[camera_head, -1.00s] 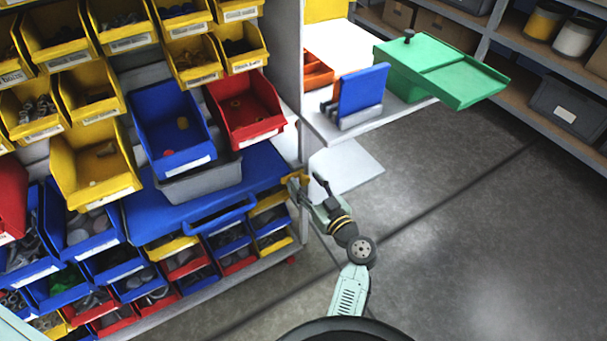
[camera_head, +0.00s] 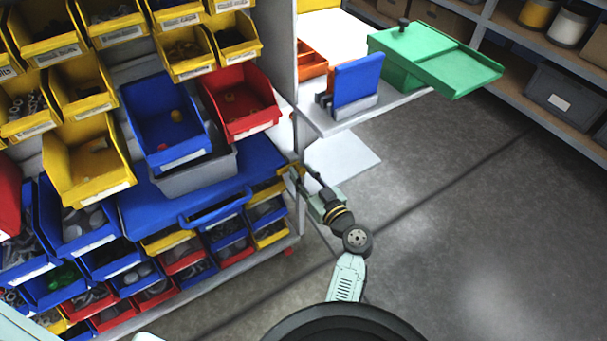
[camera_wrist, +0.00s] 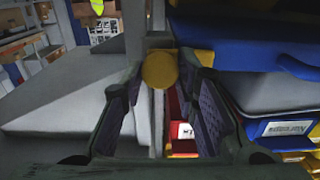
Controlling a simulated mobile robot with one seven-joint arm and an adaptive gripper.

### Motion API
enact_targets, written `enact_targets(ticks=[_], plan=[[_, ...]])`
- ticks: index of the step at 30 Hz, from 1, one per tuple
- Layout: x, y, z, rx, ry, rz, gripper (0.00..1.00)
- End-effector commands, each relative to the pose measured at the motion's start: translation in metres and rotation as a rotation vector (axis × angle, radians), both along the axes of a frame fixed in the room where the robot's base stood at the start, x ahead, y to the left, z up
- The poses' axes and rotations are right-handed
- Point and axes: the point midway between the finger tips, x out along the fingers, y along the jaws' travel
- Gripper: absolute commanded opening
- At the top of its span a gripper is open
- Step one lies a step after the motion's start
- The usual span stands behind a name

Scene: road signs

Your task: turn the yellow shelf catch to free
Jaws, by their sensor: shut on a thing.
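The yellow shelf catch (camera_head: 284,168) is at the right front corner of the blue shelf (camera_head: 165,203), by the white side panel. In the wrist view its round yellow end (camera_wrist: 160,69) sits between the fingertips, with a yellow part behind it to the right. My gripper (camera_head: 295,171) is at the catch in the head view, small and partly merged with it. In the wrist view my gripper (camera_wrist: 162,78) has its two dark fingers on either side of the round end, shut on it. The exact angle of the catch is hard to tell.
A blue bin (camera_head: 163,122) and a red bin (camera_head: 239,103) are above the shelf, with a grey tray (camera_head: 196,177) beneath the blue one. Small bins fill the rack below. A side table holds a blue upright piece (camera_head: 358,85) and a green box (camera_head: 430,55). Floor at right is clear.

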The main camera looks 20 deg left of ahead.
Motion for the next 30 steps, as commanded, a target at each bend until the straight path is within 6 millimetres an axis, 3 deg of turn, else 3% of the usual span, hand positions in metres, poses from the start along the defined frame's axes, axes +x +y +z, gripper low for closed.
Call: enact_targets(ticks=[3,14,30], plan=[[0.0000,0.0002,0.0002,0.000,0.000,0.000,0.00],[0.0002,0.0002,-0.0007,0.036,0.044,0.000,0.00],[0.0011,-0.0004,-0.0008,0.306,0.390,0.001,0.00]])
